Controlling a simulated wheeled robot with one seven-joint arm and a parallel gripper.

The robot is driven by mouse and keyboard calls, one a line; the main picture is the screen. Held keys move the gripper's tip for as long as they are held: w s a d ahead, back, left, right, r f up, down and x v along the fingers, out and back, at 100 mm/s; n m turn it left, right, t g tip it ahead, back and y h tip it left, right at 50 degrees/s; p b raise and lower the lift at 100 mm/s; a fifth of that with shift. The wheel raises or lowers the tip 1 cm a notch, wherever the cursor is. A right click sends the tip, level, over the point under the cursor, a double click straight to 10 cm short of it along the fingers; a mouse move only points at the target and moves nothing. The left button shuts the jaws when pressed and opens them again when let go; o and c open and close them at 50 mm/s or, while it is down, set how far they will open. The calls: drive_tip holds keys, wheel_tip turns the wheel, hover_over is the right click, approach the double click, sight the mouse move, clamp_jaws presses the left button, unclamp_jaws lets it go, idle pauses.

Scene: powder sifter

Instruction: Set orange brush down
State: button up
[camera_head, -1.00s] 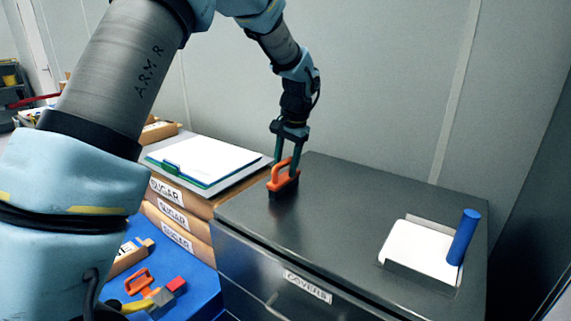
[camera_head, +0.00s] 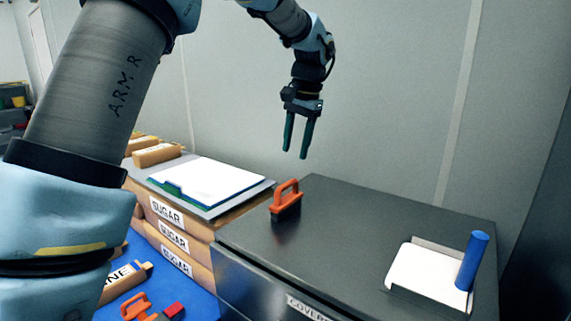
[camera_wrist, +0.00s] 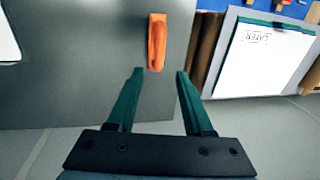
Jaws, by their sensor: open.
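The orange brush (camera_head: 287,201) stands upright on the dark cabinet top (camera_head: 345,230), near its left edge, handle up and dark base down. It also shows in the wrist view (camera_wrist: 157,42), beyond my fingertips. My gripper (camera_head: 296,156) is open and empty, above the cabinet top and apart from the brush. In the wrist view my gripper (camera_wrist: 157,72) shows its two green fingers spread, with nothing between them.
A white tray-like piece with a blue handle (camera_head: 472,262) lies at the cabinet's right. Another orange-handled item (camera_head: 137,307) lies on the blue surface. The middle of the cabinet top is clear.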

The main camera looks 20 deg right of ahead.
drive_tip(key=shift+r, duration=0.2)
drive_tip(key=w+a+f+n, duration=0.1)
drive_tip(key=a+f+n, duration=0.15)
drive_tip(key=a, duration=0.75)
drive_tip(key=w+a+f+n, duration=0.15)
drive_tip(key=a+f, duration=0.25)
drive_tip(key=a, duration=0.5)
drive_tip(key=s+a+f+n, duration=0.3)
drive_tip(key=s+a, duration=0.3)
drive_tip(key=a, duration=0.3)
drive_tip(key=s+a+f+n+h, duration=0.1)
drive_tip(key=s+a+f+n, duration=0.3)
drive_tip(key=a, duration=0.6)
drive_tip(key=shift+s+a+f, duration=0.15)
drive_tip(key=shift+s+f, duration=0.1)
drive_tip(key=shift+s, duration=0.7)
